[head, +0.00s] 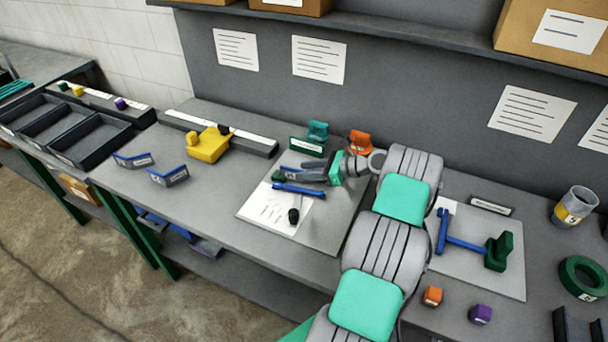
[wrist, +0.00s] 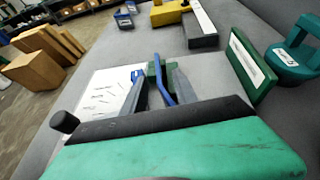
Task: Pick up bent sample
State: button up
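A bent sample (head: 296,173), a narrow blue strip with a pale face, stands on the grey board in the head view, largely hidden by my fingers. In the wrist view the blue strip (wrist: 163,82) stands upright between my two grey fingers, nearer the right one. My gripper (head: 303,171) is low over the board; its fingers are apart (wrist: 156,76), with a gap between the left finger and the strip. Contact at the right finger cannot be told. Two similar bent pieces with white labels (head: 133,160) (head: 169,177) stand farther left on the bench.
A blue bar (head: 299,190) and a green block (head: 278,175) lie close beside my fingers, near a white sheet (head: 272,209). A labelled green block (head: 306,146), a teal part (head: 318,130) and an orange part (head: 359,142) stand behind. The bench's front left is clear.

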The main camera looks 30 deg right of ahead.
jog(key=shift+x, duration=1.15)
jog(key=shift+s, duration=0.1)
grip_shut()
